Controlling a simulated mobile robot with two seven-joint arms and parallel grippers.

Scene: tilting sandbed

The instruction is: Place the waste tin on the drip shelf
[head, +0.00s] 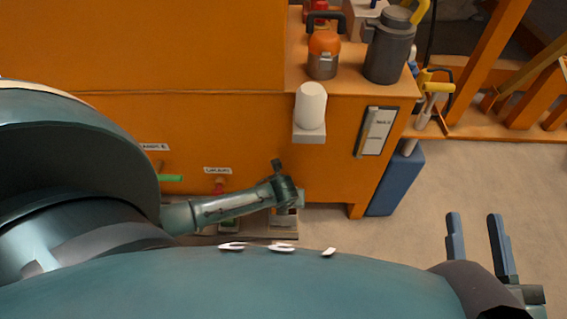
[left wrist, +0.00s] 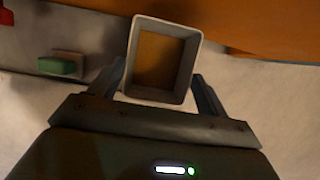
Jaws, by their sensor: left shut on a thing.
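The waste tin, a square open-topped pale tin (left wrist: 165,65) with a brownish inside, is between the two fingers of my left gripper (left wrist: 158,82) in the left wrist view. My left gripper is shut on it. In the head view the left gripper (head: 287,208) is low in front of the orange cabinet, and its fingers and the tin are hard to make out. A low grey ledge (head: 250,239), which looks like the drip shelf, runs along the cabinet's foot, partly hidden by my arm. My right gripper (head: 480,250) is open and empty at the lower right.
The orange cabinet (head: 180,50) has a green tap handle (head: 170,178) and a red one (head: 219,186). A white cylinder (head: 311,105) stands on a small bracket. The floor at right is clear.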

